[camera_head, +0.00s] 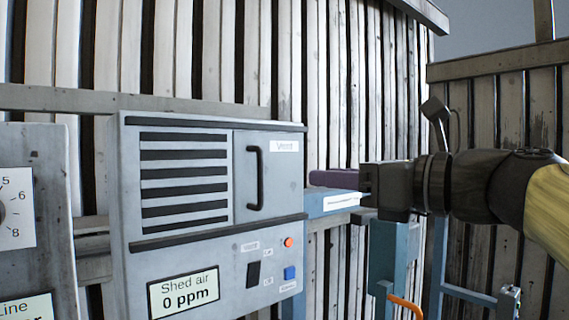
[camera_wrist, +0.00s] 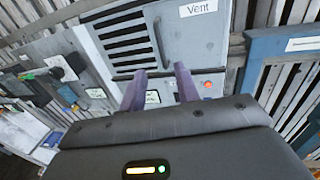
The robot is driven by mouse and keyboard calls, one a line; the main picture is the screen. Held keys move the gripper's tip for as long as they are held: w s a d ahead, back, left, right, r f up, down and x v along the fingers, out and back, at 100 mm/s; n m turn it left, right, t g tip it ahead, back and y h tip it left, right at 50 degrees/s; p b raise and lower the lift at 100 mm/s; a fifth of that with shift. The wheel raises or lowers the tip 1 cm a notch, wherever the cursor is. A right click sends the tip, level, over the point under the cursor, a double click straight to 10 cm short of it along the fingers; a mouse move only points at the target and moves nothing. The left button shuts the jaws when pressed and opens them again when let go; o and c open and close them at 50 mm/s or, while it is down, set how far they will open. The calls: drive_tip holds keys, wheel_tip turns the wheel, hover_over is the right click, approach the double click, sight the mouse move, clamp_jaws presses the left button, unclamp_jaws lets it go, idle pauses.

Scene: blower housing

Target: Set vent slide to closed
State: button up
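The vent slide (camera_head: 283,185) is a grey panel labelled "Vent" with a black upright bar handle (camera_head: 254,178). It sits at the right of the housing front, and dark louvre slots (camera_head: 184,178) show uncovered to its left. In the wrist view the handle (camera_wrist: 159,42) and the vent slide (camera_wrist: 197,42) lie ahead of my fingers. My gripper (camera_head: 314,178) is to the right of the handle, apart from it, with purple fingers pointing left. In the wrist view my gripper (camera_wrist: 160,70) has its two fingers spread with nothing between them.
Below the vent are a "Shed air 0 ppm" display (camera_head: 184,291), a black rocker switch (camera_head: 253,273), an orange button (camera_head: 289,242) and a blue button (camera_head: 290,272). A dial box (camera_head: 40,180) stands left. A blue labelled box (camera_head: 330,202) lies behind my gripper.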

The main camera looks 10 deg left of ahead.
sight(263, 172)
drive_tip(key=p+x, duration=0.5)
drive_tip(key=x, duration=0.8)
drive_tip(key=shift+d, duration=0.1)
clamp_jaws()
